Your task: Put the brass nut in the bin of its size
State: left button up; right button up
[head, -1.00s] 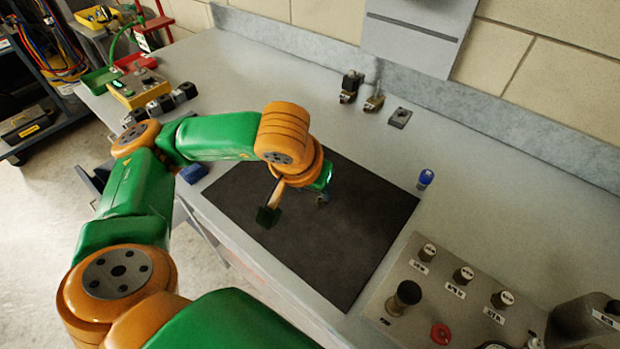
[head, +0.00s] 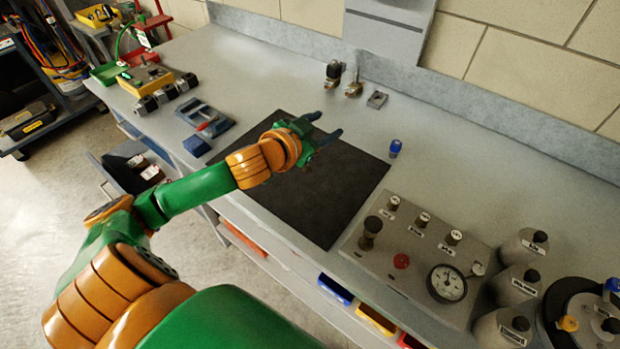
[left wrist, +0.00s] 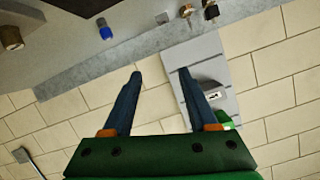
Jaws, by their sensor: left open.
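I cannot make out a brass nut for certain in any view. My left gripper (head: 325,126) is open and empty, raised above the dark mat (head: 318,205) on the bench. Its fingers point toward the back wall. In the left wrist view the two parted fingers (left wrist: 160,74) have only wall and a grey panel beyond them. Under the bench's front edge are a blue bin (head: 335,290), a yellow bin (head: 377,319) and a red bin (head: 411,342), partly hidden; no size labels are readable. My right gripper is out of view.
A blue-capped item (head: 395,148) stands by the mat's right edge. Small fittings (head: 353,86) and a grey block (head: 377,99) sit near the back. A valve-and-gauge panel (head: 420,240) and grey bottles (head: 518,247) fill the right. An open drawer (head: 135,165) juts out at left.

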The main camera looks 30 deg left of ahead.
aim_at(305, 168)
pick_arm(q)
jog(key=s+a+f+n+g, duration=0.1)
jog(key=s+f+n+g, duration=0.1)
jog(key=f, duration=0.1)
jog(key=s+a+f+n+g+y, duration=0.1)
jog(key=s+f+n, duration=0.1)
jog(key=f, duration=0.1)
jog(key=s+a+f+n+g+y, duration=0.1)
jog(key=s+f+n+g, duration=0.1)
jog(key=f, duration=0.2)
jog(key=shift+s+a+f+g, duration=0.1)
jog(key=shift+s+a+g, duration=0.2)
jog(key=x, duration=0.6)
jog(key=shift+w, duration=0.5)
jog(key=shift+c, duration=0.6)
grip_shut()
